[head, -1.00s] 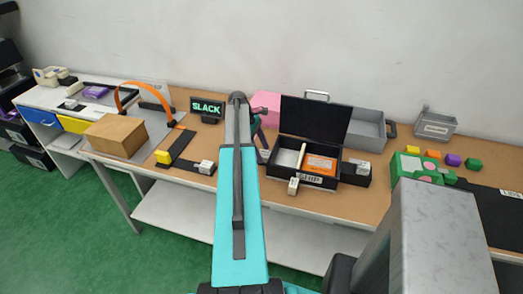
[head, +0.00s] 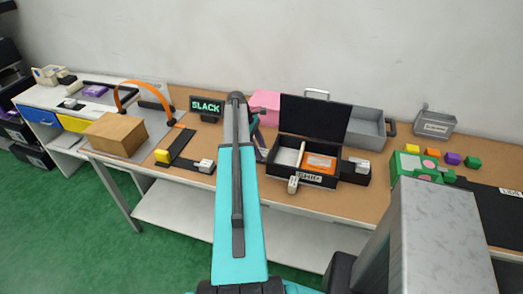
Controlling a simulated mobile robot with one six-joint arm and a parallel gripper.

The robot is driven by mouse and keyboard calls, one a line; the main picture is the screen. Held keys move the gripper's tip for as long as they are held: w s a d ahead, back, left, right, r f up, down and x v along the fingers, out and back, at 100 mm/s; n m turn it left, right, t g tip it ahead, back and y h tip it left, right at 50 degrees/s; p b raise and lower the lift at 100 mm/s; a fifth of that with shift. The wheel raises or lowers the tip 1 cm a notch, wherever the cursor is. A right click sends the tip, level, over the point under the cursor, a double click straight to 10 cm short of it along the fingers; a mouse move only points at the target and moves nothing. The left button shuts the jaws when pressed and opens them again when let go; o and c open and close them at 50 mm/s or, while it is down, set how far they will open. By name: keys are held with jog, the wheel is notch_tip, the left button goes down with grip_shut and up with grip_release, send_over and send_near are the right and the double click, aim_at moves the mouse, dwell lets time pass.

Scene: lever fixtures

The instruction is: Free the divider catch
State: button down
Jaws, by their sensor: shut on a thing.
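A black box (head: 269,171) with its dark lid raised stands on the table, right of my arm. Inside are a pale compartment, a thin cream divider (head: 301,154) and an orange item (head: 319,163). A small pale block (head: 293,184) sits at its front wall, left of a white label. My gripper (head: 262,154) is at the box's left side, low and partly hidden behind my arm. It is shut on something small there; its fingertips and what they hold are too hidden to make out. I cannot tell which part is the divider catch.
A screen reading SLACK (head: 206,107) and a cardboard box (head: 115,133) are left. Green fixtures (head: 407,164) are right.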

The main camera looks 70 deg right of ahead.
jog(key=shift+w+a, duration=0.15)
jog(key=shift+w, duration=2.2)
jog(key=c, duration=1)
grip_release()
jog(key=shift+w, duration=0.1)
jog(key=shift+c, duration=0.2)
jog(key=shift+r, duration=0.1)
jog(key=b+v, duration=0.3)
jog(key=v, duration=1)
jog(key=shift+r, duration=0.35)
